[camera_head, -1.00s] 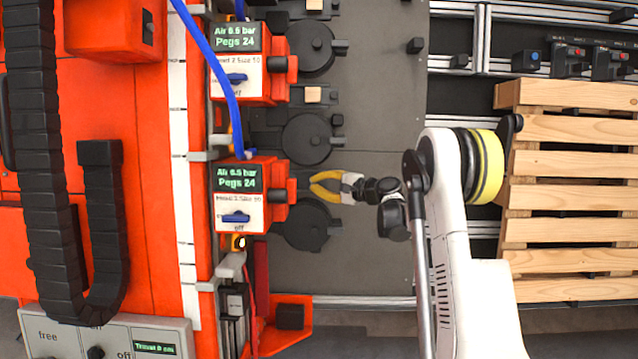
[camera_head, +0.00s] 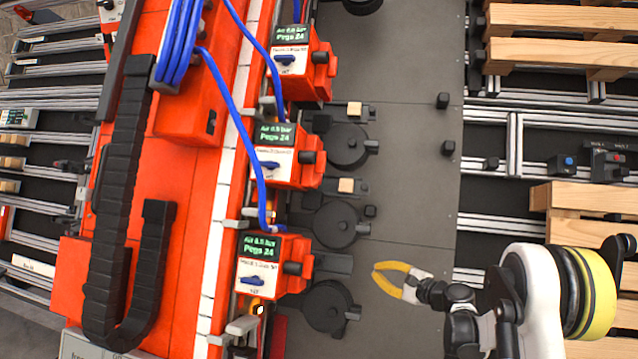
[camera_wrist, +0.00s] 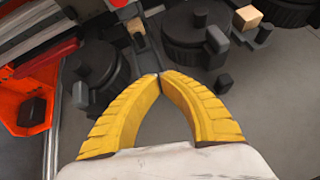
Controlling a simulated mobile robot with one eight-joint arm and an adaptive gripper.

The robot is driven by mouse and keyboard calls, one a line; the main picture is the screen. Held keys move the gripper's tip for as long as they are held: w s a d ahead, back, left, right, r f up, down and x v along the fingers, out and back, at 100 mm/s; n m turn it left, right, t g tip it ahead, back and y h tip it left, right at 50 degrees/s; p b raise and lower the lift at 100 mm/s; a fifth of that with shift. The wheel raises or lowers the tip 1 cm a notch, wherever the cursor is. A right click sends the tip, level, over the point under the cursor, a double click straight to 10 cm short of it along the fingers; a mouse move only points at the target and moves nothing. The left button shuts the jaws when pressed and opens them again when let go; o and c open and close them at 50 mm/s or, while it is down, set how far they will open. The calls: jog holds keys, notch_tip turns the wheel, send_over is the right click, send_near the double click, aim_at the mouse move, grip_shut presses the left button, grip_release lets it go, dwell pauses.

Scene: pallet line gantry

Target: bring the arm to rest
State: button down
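My gripper (camera_head: 374,271) has yellow fingers and is held over the dark grey plate (camera_head: 415,185), right of the lowest round black fixture (camera_head: 328,306). In the wrist view its two curved fingers (camera_wrist: 158,76) meet at the tips, with a gap between their middles. Nothing shows between them. My white arm comes in from the lower right in the head view, and its lower part is cut off by the frame edge.
Orange peg heads (camera_head: 281,266) with blue hoses line the plate's left side. More black fixtures (camera_head: 337,224) stand above, with wooden blocks (camera_head: 346,185) beside them. Wooden pallets (camera_head: 560,20) lie right, past aluminium rails (camera_head: 515,150).

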jog(key=s+d+r+m+t+h, duration=0.1)
jog(key=d+r+m+t+h, duration=0.15)
jog(key=r+m, duration=0.7)
jog(key=s+d+r+m+t+h, duration=0.1)
jog(key=r+m+t+h, duration=0.25)
jog(key=r+m, duration=0.65)
jog(key=s+d+r+m+h, duration=0.55)
jog(key=s+r+m, duration=0.35)
jog(key=m, duration=0.4)
jog(key=s+a+f+m+g, duration=0.2)
jog(key=s+f+m, duration=0.4)
jog(key=s, duration=0.5)
jog(key=s+a+f+m+g+y, duration=0.1)
jog(key=s+a+f+m+g, duration=0.2)
jog(key=s+m, duration=0.6)
jog(key=s+a+f+m+g, duration=0.3)
jog(key=s+f+m+g, duration=0.3)
jog(key=s, duration=0.7)
notch_tip(320, 180, down, 4)
jog(key=shift+s+r+m, duration=0.1)
jog(key=shift+s+m, duration=0.15)
jog(key=shift+m, duration=0.7)
jog(key=shift+a+y, duration=0.1)
jog(key=shift+y, duration=0.15)
